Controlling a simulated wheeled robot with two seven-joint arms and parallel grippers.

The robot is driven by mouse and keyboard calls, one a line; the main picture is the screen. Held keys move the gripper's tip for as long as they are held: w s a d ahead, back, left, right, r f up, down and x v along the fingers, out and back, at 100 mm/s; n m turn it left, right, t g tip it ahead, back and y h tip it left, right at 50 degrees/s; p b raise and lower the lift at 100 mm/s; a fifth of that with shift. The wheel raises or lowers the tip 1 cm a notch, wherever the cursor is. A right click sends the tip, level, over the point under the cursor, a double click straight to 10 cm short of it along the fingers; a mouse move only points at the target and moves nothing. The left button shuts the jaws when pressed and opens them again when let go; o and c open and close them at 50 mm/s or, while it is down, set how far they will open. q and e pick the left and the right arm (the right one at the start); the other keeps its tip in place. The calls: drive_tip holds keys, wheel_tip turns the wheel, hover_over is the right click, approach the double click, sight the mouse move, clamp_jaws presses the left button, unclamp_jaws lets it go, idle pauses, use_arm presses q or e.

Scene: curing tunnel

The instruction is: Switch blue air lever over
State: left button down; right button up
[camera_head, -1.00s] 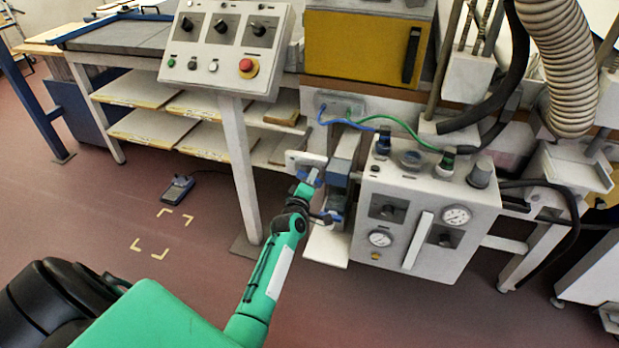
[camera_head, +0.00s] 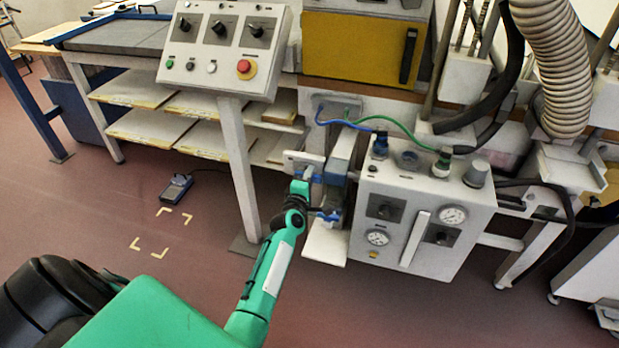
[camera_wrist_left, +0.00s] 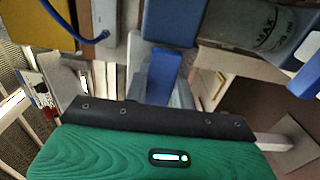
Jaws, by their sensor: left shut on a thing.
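The blue air lever (camera_wrist_left: 165,72) shows in the left wrist view, just beyond the black front edge of my gripper, below a larger blue block. In the head view a bit of blue (camera_head: 316,177) shows at the gripper's tip, beside the grey air unit (camera_head: 341,150). My left gripper (camera_head: 305,176) reaches up to this unit from below and is shut on the lever. It shows close up in the wrist view (camera_wrist_left: 160,95), where the green and black housing hides part of the jaws. My right gripper is not in view.
The white gauge box (camera_head: 420,220) stands close to the right of my left gripper. A control panel (camera_head: 222,50) on a post stands to its left. A blue hose (camera_head: 345,122) and a green hose (camera_head: 400,130) run above.

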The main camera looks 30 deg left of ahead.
use_arm(q)
drive_tip(key=c, duration=1.2)
unclamp_jaws()
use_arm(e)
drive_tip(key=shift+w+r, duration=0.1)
use_arm(q)
drive_tip(key=shift+o, duration=0.2)
drive_tip(key=shift+s, duration=0.15)
drive_tip(key=v, duration=1.3)
drive_tip(key=shift+s, duration=0.3)
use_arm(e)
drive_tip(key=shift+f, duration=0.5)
